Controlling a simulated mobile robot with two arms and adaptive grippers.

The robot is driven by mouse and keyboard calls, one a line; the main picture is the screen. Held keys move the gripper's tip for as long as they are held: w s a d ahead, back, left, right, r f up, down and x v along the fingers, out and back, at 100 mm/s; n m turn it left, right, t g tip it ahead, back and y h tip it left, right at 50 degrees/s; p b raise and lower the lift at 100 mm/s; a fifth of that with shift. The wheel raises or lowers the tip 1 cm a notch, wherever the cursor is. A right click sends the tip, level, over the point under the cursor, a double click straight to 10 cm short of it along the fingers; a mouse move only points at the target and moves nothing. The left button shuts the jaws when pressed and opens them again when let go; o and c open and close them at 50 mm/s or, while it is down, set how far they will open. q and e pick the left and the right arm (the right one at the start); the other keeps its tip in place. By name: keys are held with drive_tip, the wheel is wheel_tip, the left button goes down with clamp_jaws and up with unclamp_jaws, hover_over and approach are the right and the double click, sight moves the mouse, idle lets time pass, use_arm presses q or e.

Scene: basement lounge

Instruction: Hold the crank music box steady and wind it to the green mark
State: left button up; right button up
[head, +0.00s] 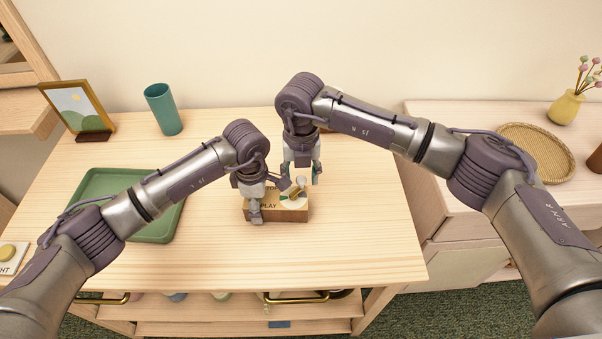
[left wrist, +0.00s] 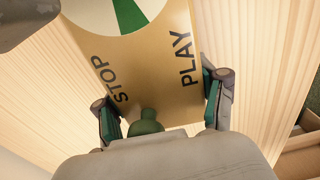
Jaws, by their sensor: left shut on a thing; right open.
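The crank music box (head: 292,215) is a small wooden block on the table, with "PLAY" lettered on top and a white dial bearing a crank with a tan knob (head: 297,191). My left gripper (head: 256,214) is shut across the box's left end. In the left wrist view its green-padded fingers (left wrist: 163,110) press on both sides of the box top (left wrist: 140,70), lettered STOP and PLAY. A green mark (left wrist: 130,14) shows on the white dial there, and a dark green knob (left wrist: 148,121) sits between the fingers. My right gripper (head: 301,178) is open just above the crank; contact is unclear.
A green tray (head: 162,231) lies left on the table (head: 350,240), partly behind my left arm. A teal cup (head: 163,110) and a picture frame (head: 78,108) stand at the back left. A side cabinet at right holds a woven tray (head: 535,150) and a yellow vase (head: 565,107).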

clamp_jaws()
drive_tip(key=shift+a+n, duration=0.15)
drive_tip(key=shift+n, duration=0.15)
idle(0.5)
drive_tip(key=n, duration=0.3)
drive_tip(key=shift+w+a+r, duration=0.1)
drive_tip(key=shift+w+a, duration=0.15)
drive_tip(key=shift+a, duration=0.1)
drive_tip(key=shift+a+n, duration=0.2)
drive_tip(key=shift+n, duration=0.75)
drive_tip(key=shift+a+n, duration=0.25)
drive_tip(key=shift+n, duration=0.65)
drive_tip(key=shift+a+n, duration=0.2)
drive_tip(key=shift+n, duration=0.75)
unclamp_jaws()
